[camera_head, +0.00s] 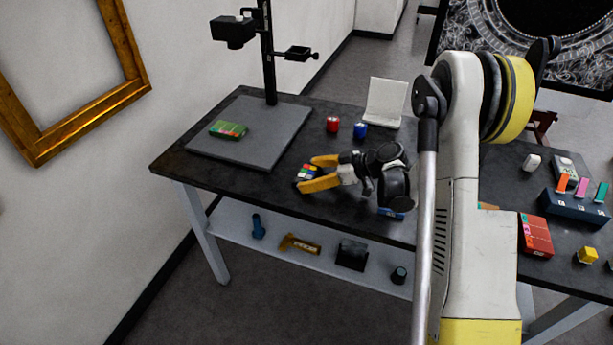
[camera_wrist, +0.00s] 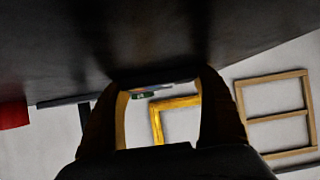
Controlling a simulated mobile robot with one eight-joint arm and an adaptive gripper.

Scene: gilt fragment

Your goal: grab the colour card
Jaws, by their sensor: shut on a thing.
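The colour card (camera_head: 307,172), a small card with several coloured patches, is between the yellow fingers of my gripper (camera_head: 316,174). It is low over the front part of the dark table, and I cannot tell whether the card touches the tabletop. My gripper is shut on the card, with a finger on either side of it. In the wrist view, my gripper (camera_wrist: 160,82) shows its two fingers spread around a thin strip near the tips. The card's patches cannot be made out there.
A gilt frame (camera_head: 40,150) is on the wall.

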